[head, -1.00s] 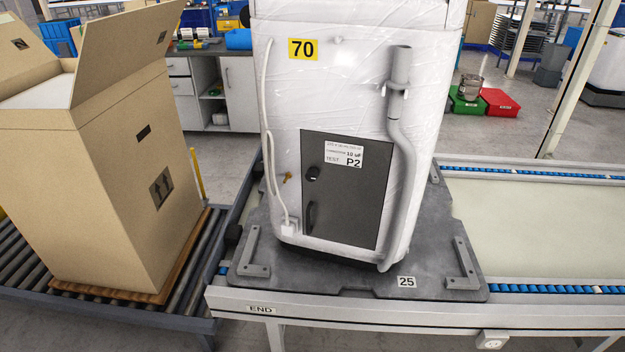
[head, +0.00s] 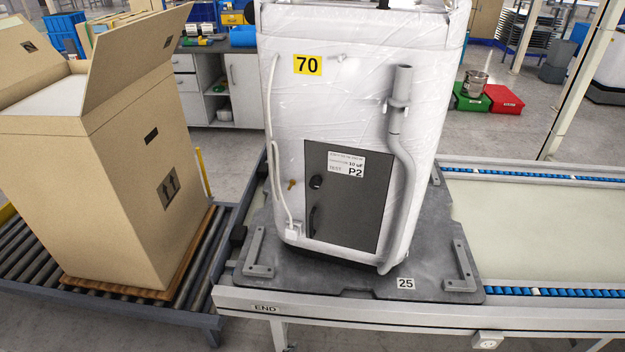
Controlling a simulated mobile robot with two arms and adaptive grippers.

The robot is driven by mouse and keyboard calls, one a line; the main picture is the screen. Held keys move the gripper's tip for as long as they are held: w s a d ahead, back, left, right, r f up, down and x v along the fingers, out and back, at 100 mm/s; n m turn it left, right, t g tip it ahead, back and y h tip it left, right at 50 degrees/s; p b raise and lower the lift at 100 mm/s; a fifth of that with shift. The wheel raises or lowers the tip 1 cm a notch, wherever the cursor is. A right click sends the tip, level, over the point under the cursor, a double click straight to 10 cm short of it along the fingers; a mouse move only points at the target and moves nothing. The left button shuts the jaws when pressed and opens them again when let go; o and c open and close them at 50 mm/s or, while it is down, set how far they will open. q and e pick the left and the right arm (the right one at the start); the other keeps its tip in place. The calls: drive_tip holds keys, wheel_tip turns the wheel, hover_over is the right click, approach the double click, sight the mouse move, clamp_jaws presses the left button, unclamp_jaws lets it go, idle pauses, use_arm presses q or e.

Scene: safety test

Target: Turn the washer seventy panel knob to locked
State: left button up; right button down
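The washer (head: 345,105) is wrapped in clear plastic and carries a yellow "70" label (head: 307,64). It stands upright on a dark grey pallet plate marked 25 (head: 440,280). A dark grey panel (head: 352,215) is set low in its facing side, with a white "P2" label (head: 346,164). A small black round knob (head: 316,182) is at the panel's upper left; its exact setting is too small to tell. A black handle (head: 312,220) is below the knob. A small brass-coloured piece (head: 292,184) is just left of the panel. Neither of my grippers shows.
A grey hose (head: 400,150) runs down the washer's right side, and a white cord (head: 274,160) down its left. A tall open cardboard box (head: 110,190) stands on the roller conveyor (head: 30,262) at left. The belt at right (head: 540,225) is clear.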

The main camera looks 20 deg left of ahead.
use_arm(q)
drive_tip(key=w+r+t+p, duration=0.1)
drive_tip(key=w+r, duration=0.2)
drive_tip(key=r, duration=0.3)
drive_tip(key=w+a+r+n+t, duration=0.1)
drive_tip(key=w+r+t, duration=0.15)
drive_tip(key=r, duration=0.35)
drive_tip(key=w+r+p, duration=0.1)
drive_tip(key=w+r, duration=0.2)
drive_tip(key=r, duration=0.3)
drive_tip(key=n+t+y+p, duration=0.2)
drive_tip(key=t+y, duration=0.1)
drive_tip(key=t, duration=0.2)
approach(314, 185)
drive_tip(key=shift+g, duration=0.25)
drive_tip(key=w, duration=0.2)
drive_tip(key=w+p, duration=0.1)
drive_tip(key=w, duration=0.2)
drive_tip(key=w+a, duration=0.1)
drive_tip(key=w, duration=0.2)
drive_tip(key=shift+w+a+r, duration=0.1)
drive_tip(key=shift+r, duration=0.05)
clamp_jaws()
